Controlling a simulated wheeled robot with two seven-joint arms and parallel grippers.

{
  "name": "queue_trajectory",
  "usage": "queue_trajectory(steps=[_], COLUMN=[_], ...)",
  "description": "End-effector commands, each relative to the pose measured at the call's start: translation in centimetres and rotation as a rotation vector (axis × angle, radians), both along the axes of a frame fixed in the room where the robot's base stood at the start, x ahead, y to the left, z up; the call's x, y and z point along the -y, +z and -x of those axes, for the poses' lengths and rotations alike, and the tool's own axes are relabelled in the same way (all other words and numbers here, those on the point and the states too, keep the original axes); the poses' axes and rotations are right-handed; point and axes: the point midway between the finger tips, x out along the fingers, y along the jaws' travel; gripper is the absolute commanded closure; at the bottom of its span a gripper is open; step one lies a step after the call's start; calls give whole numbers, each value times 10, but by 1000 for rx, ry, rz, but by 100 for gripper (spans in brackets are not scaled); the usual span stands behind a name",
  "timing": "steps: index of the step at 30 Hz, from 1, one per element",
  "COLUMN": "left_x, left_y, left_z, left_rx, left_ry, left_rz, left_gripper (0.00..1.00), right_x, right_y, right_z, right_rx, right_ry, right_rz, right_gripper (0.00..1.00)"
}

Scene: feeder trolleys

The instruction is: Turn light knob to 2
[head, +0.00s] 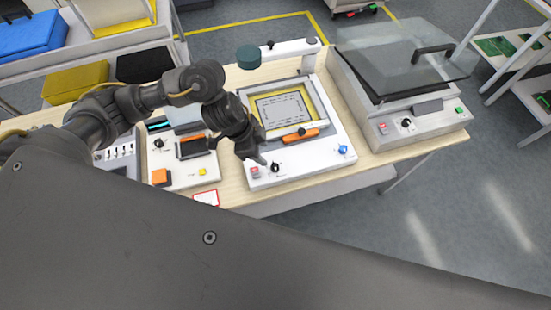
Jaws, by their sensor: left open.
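The white machine (312,172) in the middle of the bench has a black knob (276,168) at its front left, beside a red switch (255,171). A blue knob (343,150) is at its front right. The labels are too small to read, so I cannot tell which knob is the light knob or its setting. My left gripper (262,160) is open, pointing down just beside the black knob; I cannot tell whether it touches it. My right gripper is not in view.
A lidded machine (415,128) with its own black knob (407,124) stands to the right.

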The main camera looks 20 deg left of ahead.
Motion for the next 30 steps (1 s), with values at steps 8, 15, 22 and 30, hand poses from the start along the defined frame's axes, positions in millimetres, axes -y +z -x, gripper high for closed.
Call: queue_trajectory(steps=[8,15,22,30], left_x=[15,31,37,37], left_y=[-45,-80,-94,-95], left_z=[-3,-9,-11,-11], left_rx=[-6,-3,0,1], left_ry=[7,4,1,0], left_rz=[-1,0,-1,-1], left_gripper=[54,54,54,54], right_x=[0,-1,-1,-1], right_y=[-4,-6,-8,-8], right_z=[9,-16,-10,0], right_rx=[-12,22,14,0], right_ry=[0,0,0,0], right_rz=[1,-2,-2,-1], right_gripper=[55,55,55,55])
